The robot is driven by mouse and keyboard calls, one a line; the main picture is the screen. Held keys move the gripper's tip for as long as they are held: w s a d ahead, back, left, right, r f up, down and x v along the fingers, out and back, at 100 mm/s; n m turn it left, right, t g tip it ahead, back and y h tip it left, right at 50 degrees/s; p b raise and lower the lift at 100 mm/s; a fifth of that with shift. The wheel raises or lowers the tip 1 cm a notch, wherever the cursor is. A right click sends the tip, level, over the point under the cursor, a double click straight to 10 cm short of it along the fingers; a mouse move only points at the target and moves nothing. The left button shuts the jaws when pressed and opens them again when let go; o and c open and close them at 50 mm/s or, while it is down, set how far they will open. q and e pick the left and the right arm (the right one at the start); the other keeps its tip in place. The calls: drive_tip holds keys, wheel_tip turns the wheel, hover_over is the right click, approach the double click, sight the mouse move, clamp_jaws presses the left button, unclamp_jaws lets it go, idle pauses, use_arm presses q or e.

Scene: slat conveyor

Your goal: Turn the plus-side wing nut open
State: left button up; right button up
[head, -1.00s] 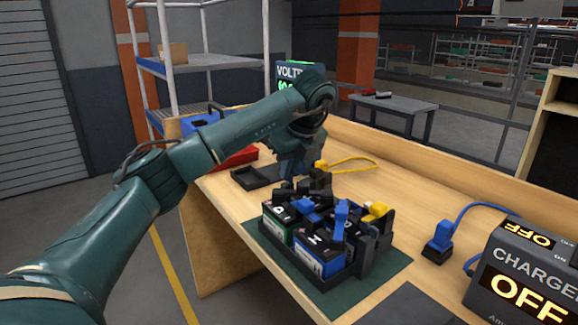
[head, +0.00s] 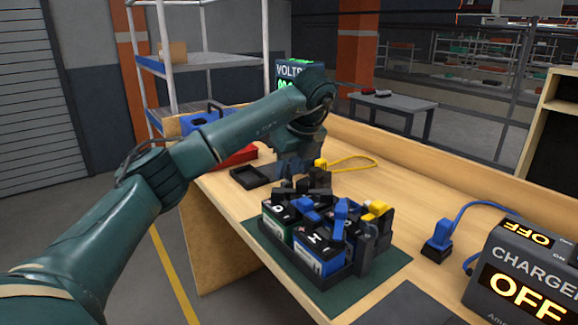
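Several batteries sit in a black tray (head: 325,284) on a green mat (head: 392,272). A green-sided battery (head: 277,226) is at the left and a blue-sided battery (head: 318,257) at the front. Blue pieces (head: 341,211) and a yellow piece (head: 376,208) stand on top of them. I cannot tell which piece is the plus-side wing nut. My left gripper (head: 306,187) points down over the back of the battery group. Its fingertips are small and dark against the batteries, so their opening and any contact are unclear. My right gripper is not in view.
A charger reading OFF (head: 525,275) stands at the right, with a blue plug (head: 437,240) near it. A voltmeter (head: 287,72) stands behind my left wrist. An empty black tray (head: 250,177), a red tray (head: 238,156) and a yellow cable (head: 352,161) lie farther back.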

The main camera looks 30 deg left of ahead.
use_arm(q)
drive_tip(key=shift+r, duration=0.1)
